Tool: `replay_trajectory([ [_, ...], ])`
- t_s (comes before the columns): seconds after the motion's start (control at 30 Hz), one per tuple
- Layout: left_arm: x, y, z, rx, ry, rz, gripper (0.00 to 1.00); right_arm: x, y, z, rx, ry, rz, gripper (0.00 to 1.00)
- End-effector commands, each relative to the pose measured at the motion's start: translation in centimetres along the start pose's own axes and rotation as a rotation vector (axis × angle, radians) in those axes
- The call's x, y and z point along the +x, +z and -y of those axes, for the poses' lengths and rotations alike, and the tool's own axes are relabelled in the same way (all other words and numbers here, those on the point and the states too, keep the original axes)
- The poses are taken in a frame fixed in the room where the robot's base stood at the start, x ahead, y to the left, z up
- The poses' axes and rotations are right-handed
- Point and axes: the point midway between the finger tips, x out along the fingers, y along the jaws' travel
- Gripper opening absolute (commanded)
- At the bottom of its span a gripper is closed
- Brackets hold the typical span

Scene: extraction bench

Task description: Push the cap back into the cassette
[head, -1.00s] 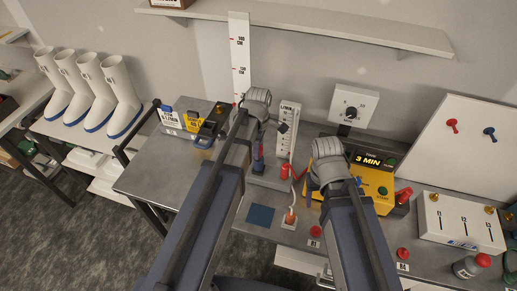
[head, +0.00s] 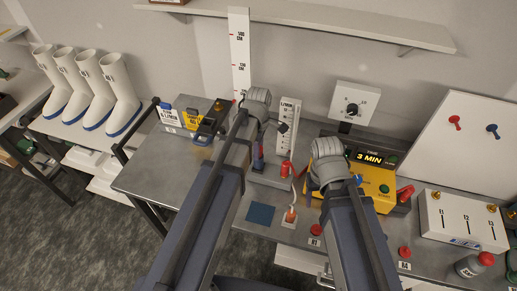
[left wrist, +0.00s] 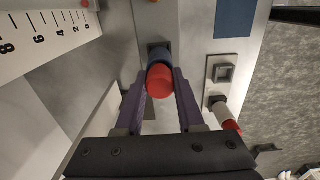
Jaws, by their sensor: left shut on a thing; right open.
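In the left wrist view, a red cap (left wrist: 160,80) faces me on top of a dark blue body, apparently the cassette (left wrist: 158,54), which stands at a dark grey square holder. My left gripper (left wrist: 162,73) is shut with its purple fingers on either side of the red cap. I cannot tell how deep the cap sits. In the head view, the blue cassette (head: 258,166) stands upright below my left gripper (head: 258,140), whose fingers are mostly hidden. My right gripper (head: 328,172) is open beside the yellow timer, its fingers largely hidden by its own arm.
A flow scale (head: 287,130) stands behind. A red cylinder (head: 286,169) and a white-and-orange piece (head: 290,216) are right of the cassette. A blue mat (head: 260,214) lies in front. The yellow timer (head: 373,180) reads 3 MIN.

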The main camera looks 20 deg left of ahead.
Motion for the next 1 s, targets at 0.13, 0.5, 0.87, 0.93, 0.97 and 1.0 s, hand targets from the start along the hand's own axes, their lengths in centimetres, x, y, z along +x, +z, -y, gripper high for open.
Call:
replay_trajectory([
  [0.13, 0.49, 0.00, 0.00, 0.000, 0.000, 0.000, 0.00, 0.49, -0.03, 0.04, 0.000, 0.000, 0.000, 0.63],
  [0.5, 0.85, 0.00, 0.00, 0.000, 0.000, 0.000, 0.00, 0.85, -0.05, 0.08, 0.000, 0.000, 0.000, 0.63],
  [0.87, 1.09, 0.03, 0.06, 0.000, -0.008, 0.003, 0.00, 1.09, -0.06, 0.10, 0.000, 0.000, 0.000, 0.63],
  [0.93, 1.12, 0.04, 0.13, 0.001, -0.011, 0.004, 0.00, 1.11, -0.06, 0.10, 0.000, 0.000, 0.000, 0.63],
  [0.97, 1.13, 0.05, 0.15, 0.001, -0.011, 0.004, 0.00, 1.12, -0.07, 0.11, 0.000, 0.000, 0.000, 0.63],
  [1.0, 1.14, 0.05, 0.17, 0.001, -0.011, 0.004, 0.00, 1.13, -0.07, 0.11, 0.000, 0.000, 0.000, 0.63],
])
